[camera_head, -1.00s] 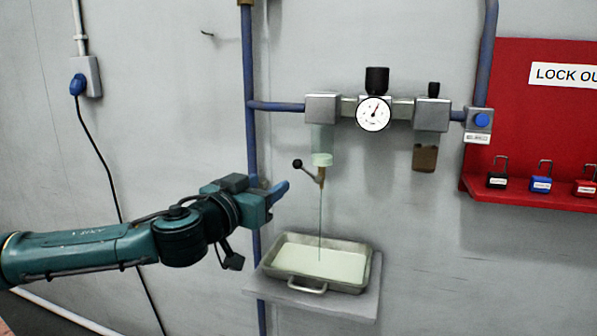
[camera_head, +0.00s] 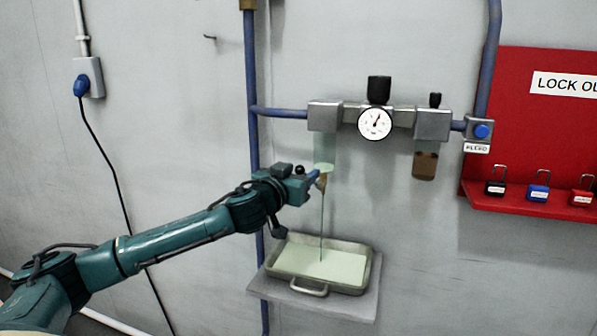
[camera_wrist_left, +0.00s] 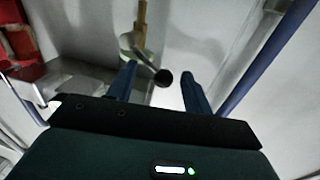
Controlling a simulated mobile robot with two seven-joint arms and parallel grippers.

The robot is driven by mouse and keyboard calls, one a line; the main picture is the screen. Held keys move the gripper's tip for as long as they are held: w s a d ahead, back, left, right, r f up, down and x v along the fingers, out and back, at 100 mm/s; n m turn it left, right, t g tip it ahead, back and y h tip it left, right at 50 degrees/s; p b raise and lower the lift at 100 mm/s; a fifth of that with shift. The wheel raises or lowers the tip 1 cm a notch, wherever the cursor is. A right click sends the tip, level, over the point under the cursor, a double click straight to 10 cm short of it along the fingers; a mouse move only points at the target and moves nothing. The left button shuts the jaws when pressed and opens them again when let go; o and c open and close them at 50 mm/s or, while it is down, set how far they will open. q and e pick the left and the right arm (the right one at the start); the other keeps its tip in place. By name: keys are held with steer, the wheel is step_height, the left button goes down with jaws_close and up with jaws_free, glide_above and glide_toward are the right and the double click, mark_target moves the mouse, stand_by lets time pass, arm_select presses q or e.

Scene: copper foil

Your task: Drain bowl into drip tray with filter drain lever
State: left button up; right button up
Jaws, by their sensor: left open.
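The clear filter bowl (camera_head: 325,148) hangs under the left block of the wall unit, with pale green liquid low in it. A thin stream runs from its brass drain (camera_head: 322,182) into the metal drip tray (camera_head: 322,287), which holds pale green liquid. In the left wrist view, the drain lever's black knob (camera_wrist_left: 163,77) appears between the two open blue fingers, with a gap on each side; contact is not visible. My right gripper is not in view.
A pressure gauge (camera_head: 375,123) and a second bowl with brown contents (camera_head: 425,166) are to the right. A blue vertical pipe (camera_head: 252,80) runs behind my left arm. A red lockout board (camera_head: 545,125) with padlocks is at far right. The tray sits on a shelf (camera_head: 365,305).

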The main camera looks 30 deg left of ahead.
arm_select(q)
steer(key=shift+f, duration=0.1)
steer(key=c, duration=1)
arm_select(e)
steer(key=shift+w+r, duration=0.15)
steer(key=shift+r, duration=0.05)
